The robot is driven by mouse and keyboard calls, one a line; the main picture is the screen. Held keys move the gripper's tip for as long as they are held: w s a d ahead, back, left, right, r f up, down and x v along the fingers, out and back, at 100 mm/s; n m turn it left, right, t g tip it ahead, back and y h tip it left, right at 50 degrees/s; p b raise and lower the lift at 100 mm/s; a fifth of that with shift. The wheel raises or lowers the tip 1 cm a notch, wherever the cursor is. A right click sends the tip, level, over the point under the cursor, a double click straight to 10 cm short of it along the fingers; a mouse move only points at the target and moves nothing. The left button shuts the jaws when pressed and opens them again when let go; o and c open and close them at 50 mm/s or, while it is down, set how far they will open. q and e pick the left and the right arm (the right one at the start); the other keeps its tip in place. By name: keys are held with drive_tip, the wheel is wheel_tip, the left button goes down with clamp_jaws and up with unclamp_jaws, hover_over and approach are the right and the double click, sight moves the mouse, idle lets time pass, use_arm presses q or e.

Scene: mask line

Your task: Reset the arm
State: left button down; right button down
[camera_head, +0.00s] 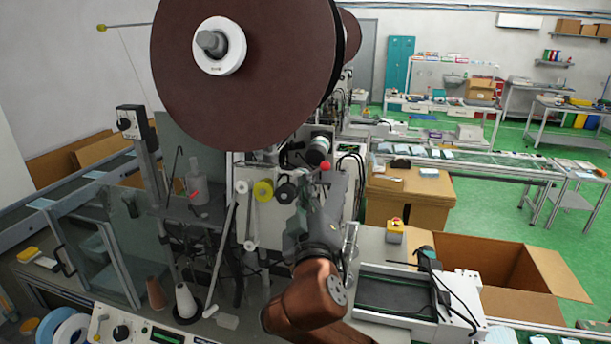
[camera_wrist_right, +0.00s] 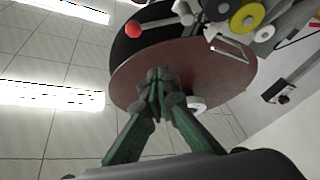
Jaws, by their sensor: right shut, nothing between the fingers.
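My right arm, with a copper-brown link (camera_head: 308,300), rises from the bottom centre of the head view. Its grey right gripper (camera_head: 336,182) points upward in front of the machine, just below the large brown reel (camera_head: 240,90). In the right wrist view the two green-grey fingers of the right gripper (camera_wrist_right: 157,78) are closed together at the tips, with nothing between them. Behind them are the underside of the reel (camera_wrist_right: 215,75) and the ceiling. Whether the gripper touches the machine cannot be told. My left gripper is in neither view.
The machine has a red knob (camera_head: 326,165) and a yellow roller (camera_head: 263,190) close to the right gripper. A short conveyor (camera_head: 395,295) stands to the right, with an open cardboard box (camera_head: 470,270) behind it. A glass-sided enclosure (camera_head: 100,250) is at left. Green floor (camera_head: 500,225) lies clear farther right.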

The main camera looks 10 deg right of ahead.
drive_tip(key=shift+s+f, duration=0.1)
drive_tip(key=shift+s, duration=0.15)
drive_tip(key=shift+x, duration=2.55)
drive_tip(key=shift+d, duration=0.2)
